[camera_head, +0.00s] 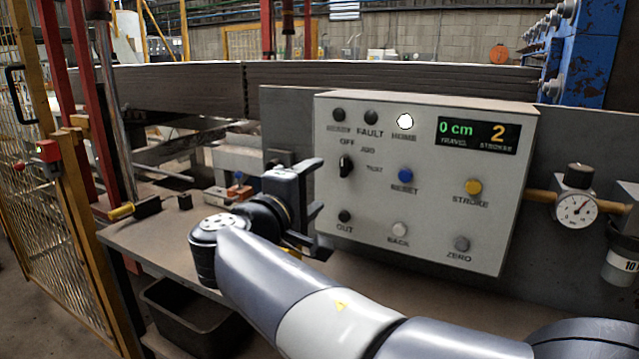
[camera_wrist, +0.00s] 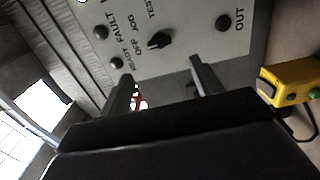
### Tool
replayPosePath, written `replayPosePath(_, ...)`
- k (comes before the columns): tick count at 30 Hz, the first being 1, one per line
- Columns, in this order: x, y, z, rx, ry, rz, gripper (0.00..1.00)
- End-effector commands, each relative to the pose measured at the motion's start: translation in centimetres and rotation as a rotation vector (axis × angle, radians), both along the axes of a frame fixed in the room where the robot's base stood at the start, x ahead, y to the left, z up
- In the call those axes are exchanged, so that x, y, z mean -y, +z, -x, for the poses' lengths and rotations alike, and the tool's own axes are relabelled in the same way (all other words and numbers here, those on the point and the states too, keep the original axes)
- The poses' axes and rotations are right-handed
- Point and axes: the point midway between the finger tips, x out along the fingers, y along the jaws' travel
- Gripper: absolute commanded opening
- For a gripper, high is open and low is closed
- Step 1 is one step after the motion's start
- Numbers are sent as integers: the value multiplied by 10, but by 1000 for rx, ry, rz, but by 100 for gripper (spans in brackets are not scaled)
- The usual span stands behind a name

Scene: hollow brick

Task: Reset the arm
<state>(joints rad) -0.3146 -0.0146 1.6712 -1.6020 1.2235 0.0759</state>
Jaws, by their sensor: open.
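My gripper (camera_head: 316,195) is open and empty, at the left edge of the control panel (camera_head: 425,240). In the wrist view, the two fingers of my gripper (camera_wrist: 160,85) stand well apart, with the panel's selector knob (camera_wrist: 160,40) beyond them. My arm reaches in from the lower right of the head view and bends at the wrist. The panel's display (camera_head: 478,135) reads 0 cm travel and 2 strokes. The lamp labelled HOME (camera_head: 405,121) is lit white. I cannot tell whether the fingers touch the panel.
A yellow box with a green button (camera_wrist: 292,82) lies right of the fingers in the wrist view. A pressure gauge (camera_head: 575,208) stands right of the panel. A yellow fence (camera_head: 75,200) is at the left. A dark bin (camera_head: 190,315) sits below the bench (camera_head: 150,235).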

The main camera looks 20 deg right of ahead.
Motion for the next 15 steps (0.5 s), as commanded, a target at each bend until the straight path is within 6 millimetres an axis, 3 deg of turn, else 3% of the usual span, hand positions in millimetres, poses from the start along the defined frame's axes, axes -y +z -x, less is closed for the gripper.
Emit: replayPosePath(15, 3, 0, -2, -1, -2, 0, 62)
